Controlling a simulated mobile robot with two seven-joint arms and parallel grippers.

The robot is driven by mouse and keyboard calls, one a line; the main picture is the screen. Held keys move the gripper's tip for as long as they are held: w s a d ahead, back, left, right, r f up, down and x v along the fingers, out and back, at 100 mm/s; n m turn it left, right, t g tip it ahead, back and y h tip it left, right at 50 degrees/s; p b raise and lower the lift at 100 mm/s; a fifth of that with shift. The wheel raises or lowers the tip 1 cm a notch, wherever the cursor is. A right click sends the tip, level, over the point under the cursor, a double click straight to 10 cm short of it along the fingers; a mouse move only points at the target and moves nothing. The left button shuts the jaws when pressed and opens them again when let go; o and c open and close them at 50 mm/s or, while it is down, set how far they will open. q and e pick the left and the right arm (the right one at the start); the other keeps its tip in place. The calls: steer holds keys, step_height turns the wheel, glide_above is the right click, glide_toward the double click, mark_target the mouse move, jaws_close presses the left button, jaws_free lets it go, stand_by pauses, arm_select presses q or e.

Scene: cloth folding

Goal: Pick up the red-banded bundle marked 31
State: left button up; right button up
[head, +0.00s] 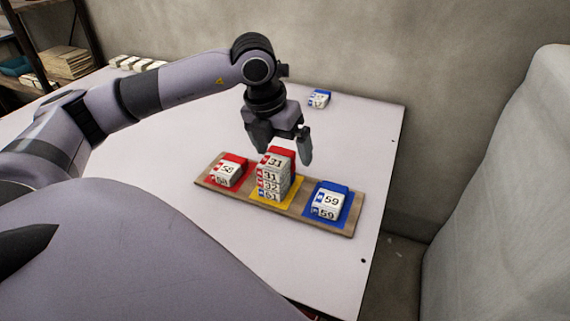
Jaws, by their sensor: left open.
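The stack stands on a yellow square (290,204). My right gripper is not in view.
The board (282,208) also holds a red-banded bundle marked 58 (229,171) on the left and a blue-banded bundle marked 59 (328,202) on a blue square. A blue-banded bundle (319,99) lies at the back. The white table (160,190) is clear left of the board.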

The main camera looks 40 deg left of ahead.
mark_target(276, 158)
arm_select(q)
steer(key=a, duration=0.1)
steer(key=a+r+y, duration=0.1)
steer(key=a, duration=0.1)
steer(key=shift+w+n+y, duration=0.2)
steer(key=shift+n+y, duration=0.1)
steer(key=shift+n, duration=0.1)
steer(key=shift+w+a+f, duration=0.1)
steer(key=shift+a+f, duration=0.1)
steer(key=shift+a, duration=0.05)
steer(key=x, duration=0.6)
steer(key=shift+f, duration=0.2)
steer(key=shift+d+f+b, duration=0.1)
steer(key=shift+f+b, duration=0.15)
steer(key=shift+b, duration=0.25)
steer(key=c, duration=1.1)
